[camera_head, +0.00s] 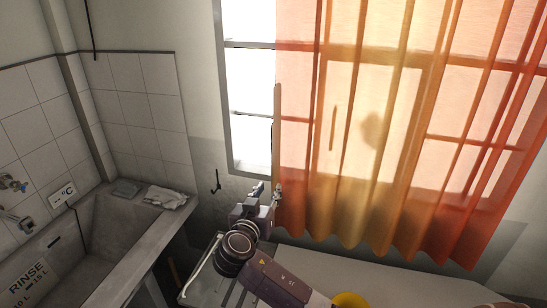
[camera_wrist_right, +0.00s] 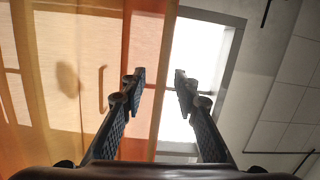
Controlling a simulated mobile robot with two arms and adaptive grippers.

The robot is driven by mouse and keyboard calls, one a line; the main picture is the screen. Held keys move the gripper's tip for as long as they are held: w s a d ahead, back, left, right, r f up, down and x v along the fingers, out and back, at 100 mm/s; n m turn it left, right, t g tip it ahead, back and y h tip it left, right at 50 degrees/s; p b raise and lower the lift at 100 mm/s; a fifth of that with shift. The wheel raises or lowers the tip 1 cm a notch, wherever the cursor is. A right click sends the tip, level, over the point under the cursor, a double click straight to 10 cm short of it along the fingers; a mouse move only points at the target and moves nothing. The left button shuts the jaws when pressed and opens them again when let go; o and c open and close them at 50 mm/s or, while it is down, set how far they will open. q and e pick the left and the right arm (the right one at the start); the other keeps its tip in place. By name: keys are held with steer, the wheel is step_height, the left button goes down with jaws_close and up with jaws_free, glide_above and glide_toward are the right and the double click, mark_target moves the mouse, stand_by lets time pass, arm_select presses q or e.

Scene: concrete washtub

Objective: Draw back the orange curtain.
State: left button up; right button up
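The orange curtain (camera_head: 395,150) hangs in folds over the right part of the window, and the window's left strip (camera_head: 250,90) is bare. A tan strip (camera_head: 277,125) runs down the curtain's left edge. My right gripper (camera_head: 267,190) is at the lower part of that edge. In the right wrist view, the curtain (camera_wrist_right: 55,85) fills the left side. The two fingers of my right gripper (camera_wrist_right: 159,76) are apart, with the curtain's edge showing between them. I cannot tell whether they touch the cloth. My left gripper is not in view.
A concrete washtub (camera_head: 150,245) with a folded cloth (camera_head: 166,197) on its rim stands at the left, below tiles and taps (camera_head: 14,184). A pale surface (camera_head: 335,268) lies under the curtain. A yellow round thing (camera_head: 350,300) shows at the bottom edge. A dark hook (camera_head: 216,182) is on the wall.

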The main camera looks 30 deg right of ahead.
steer(key=m+h, duration=0.1)
steer(key=h, duration=0.1)
glide_toward(272, 158)
steer(key=shift+t, duration=0.4)
steer(key=x, duration=0.4)
steer(key=shift+s+d+f, duration=0.15)
steer(key=shift+d, duration=0.1)
steer(key=p+x, duration=0.3)
steer(key=x, duration=0.3)
steer(key=shift+f, duration=0.1)
steer(key=shift+w+d+f, duration=0.1)
steer(key=shift+w+d, duration=0.3)
steer(key=shift+d, duration=0.05)
steer(key=shift+c, duration=0.5)
jaws_close()
